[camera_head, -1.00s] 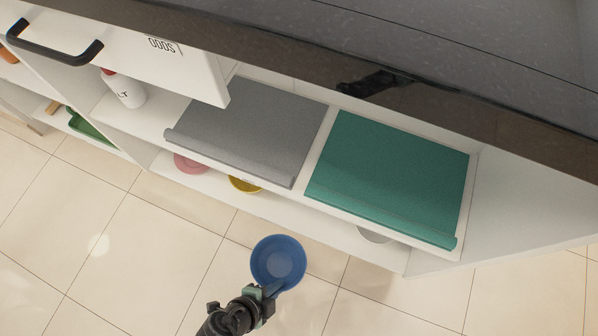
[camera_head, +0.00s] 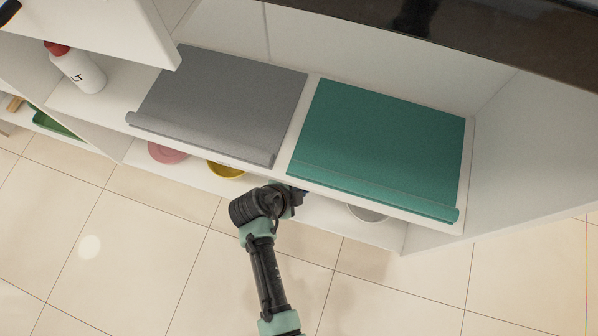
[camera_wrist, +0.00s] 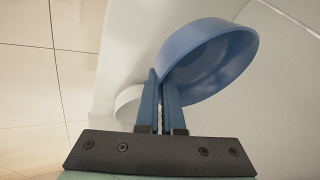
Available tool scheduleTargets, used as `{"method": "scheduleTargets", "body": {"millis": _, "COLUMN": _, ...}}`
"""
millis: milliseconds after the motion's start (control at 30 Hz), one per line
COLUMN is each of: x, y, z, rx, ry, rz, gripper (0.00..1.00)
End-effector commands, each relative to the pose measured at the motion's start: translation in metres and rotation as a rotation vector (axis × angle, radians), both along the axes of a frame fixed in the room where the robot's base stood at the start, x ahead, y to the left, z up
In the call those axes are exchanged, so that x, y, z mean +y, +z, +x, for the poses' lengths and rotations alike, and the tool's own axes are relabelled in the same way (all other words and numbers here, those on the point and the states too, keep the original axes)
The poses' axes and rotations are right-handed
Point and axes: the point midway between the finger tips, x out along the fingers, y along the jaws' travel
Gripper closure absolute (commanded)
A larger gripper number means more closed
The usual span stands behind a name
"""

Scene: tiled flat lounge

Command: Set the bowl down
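The blue bowl (camera_wrist: 205,62) shows in the wrist view at my gripper's (camera_wrist: 162,82) fingertips. The fingers are close together on the near side of its rim, and the bowl is tilted in that picture. In the head view my gripper (camera_head: 298,192) reaches under the front edge of the upper shelf, into the lower shelf space. The bowl is hidden there by the shelf and my arm. I cannot tell whether its base touches the lower shelf (camera_head: 318,211).
On the lower shelf are a pink bowl (camera_head: 168,152), a yellow bowl (camera_head: 225,169) and a white bowl (camera_head: 366,213). A grey mat (camera_head: 220,100) and a green mat (camera_head: 378,145) lie above. A white bottle (camera_head: 78,70) stands left. The tiled floor is clear.

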Motion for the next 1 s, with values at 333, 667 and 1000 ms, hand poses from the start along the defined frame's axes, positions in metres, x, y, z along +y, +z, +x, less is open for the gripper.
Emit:
{"method": "scheduleTargets", "body": {"millis": 333, "x": 0.0, "y": -0.033, "z": 0.001, "rx": -0.002, "ry": 0.0, "rz": 0.0, "gripper": 1.0}}
{"method": "scheduleTargets", "body": {"millis": 667, "x": 0.0, "y": -0.071, "z": 0.003, "rx": -0.004, "ry": -0.001, "rz": 0.001, "gripper": 1.0}}
{"method": "scheduleTargets", "body": {"millis": 1000, "x": -0.001, "y": -0.07, "z": 0.004, "rx": -0.002, "ry": 0.0, "rz": 0.0, "gripper": 1.0}}
